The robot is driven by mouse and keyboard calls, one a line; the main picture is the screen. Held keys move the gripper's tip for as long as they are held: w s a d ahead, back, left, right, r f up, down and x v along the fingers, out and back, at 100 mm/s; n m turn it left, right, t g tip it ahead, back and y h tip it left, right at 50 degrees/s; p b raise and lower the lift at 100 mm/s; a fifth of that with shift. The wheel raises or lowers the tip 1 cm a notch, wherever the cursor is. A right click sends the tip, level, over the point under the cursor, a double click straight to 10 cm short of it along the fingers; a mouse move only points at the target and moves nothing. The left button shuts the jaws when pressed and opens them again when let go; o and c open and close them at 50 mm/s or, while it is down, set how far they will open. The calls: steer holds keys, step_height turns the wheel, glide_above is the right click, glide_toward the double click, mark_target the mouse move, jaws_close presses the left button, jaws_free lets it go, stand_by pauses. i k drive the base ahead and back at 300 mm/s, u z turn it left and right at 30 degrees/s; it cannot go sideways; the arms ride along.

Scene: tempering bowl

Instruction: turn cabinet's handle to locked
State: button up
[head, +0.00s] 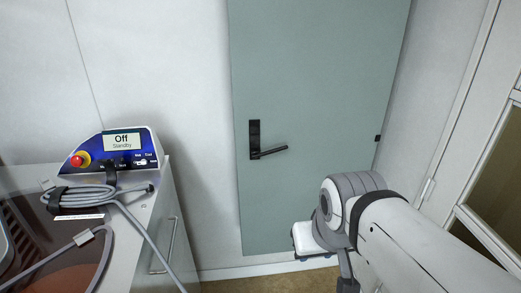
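The cabinet's grey-green door (318,75) is in the middle of the head view and looks closed. Its black handle (270,152) sits low on the left side, on a tall dark backplate (254,138). The lever points right and tilts slightly up in the picture. Nothing touches it. My arm reaches in from the lower right, its joint below and right of the handle, apart from it. No fingers of my gripper can be made out in this view.
A white framed door (480,150) is at the right. Open space lies before the handle.

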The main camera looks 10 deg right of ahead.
mark_target(255, 153)
steer(key=u, duration=1.05)
steer(key=k, duration=1.9)
steer(key=z, duration=0.9)
steer(key=i, duration=1.7)
steer(key=z, duration=0.05)
